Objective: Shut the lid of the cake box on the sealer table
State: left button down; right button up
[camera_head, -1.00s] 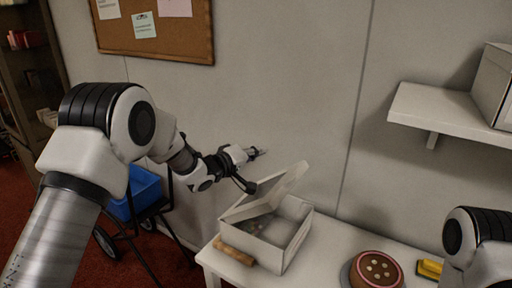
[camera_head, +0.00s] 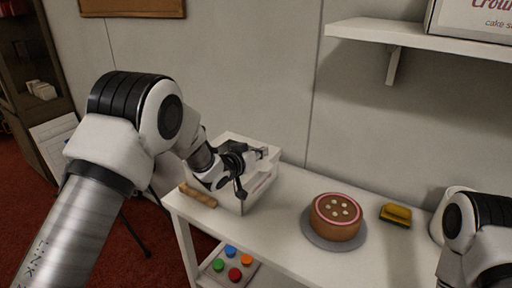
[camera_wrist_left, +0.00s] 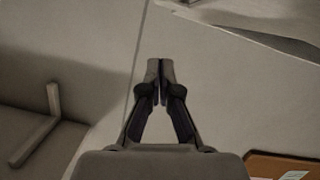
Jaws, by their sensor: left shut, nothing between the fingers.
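The white cake box (camera_head: 262,187) stands at the left end of the white table (camera_head: 284,212) in the head view. My left gripper (camera_head: 264,152) is over the box and covers much of its top and lid. The gripper is shut and empty; its closed fingers also show in the left wrist view (camera_wrist_left: 160,72). How far the lid stands open is hard to tell behind the gripper, and I cannot tell whether the fingers touch it. My right gripper is out of view.
A chocolate cake (camera_head: 337,217) on a turntable stands mid-table, with a yellow object (camera_head: 396,214) to its right. A wooden-looking tool (camera_head: 198,195) lies left of the box. A wall shelf (camera_head: 425,39) hangs above. A tray with coloured discs (camera_head: 234,274) is below.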

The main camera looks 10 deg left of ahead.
aim_at(263, 171)
pick_arm(q)
jog(key=f, duration=0.1)
jog(key=f+b, duration=0.1)
jog(key=f, duration=0.1)
jog(key=f+b, duration=0.1)
jog(key=f, duration=0.1)
jog(key=shift+s+d, duration=0.2)
jog(key=shift+d, duration=0.2)
jog(key=shift+f, duration=0.1)
jog(key=shift+s+f, duration=0.1)
